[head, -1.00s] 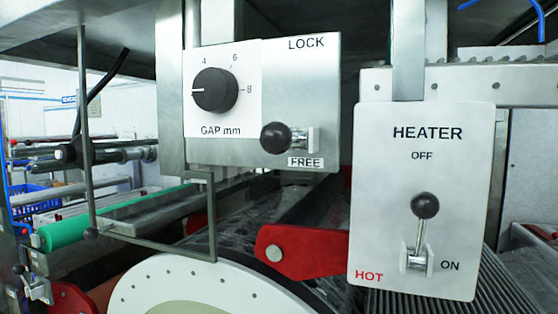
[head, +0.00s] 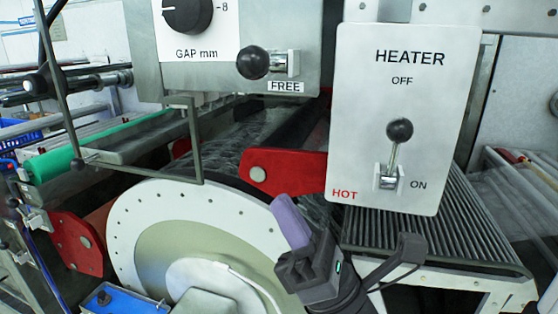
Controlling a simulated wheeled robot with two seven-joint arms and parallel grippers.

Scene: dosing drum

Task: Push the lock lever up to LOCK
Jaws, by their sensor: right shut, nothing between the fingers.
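The lock lever (head: 252,62) has a round black knob on a short metal bracket, on the grey panel at the upper middle of the head view. It sits just above the FREE label (head: 286,87). The LOCK marking is outside the top of the picture. My right gripper (head: 284,206), with purple fingers, is shut and empty. It comes up from the bottom edge and points up and left, well below the lever and apart from it. My left gripper is not in view.
The gap dial (head: 187,14) is left of the lever. The heater plate (head: 390,120), with its own black-knobbed lever (head: 399,131), hangs to the right. A red arm (head: 285,171) lies between my gripper and the lock panel in the picture. A large white drum disc (head: 140,215) is at lower left.

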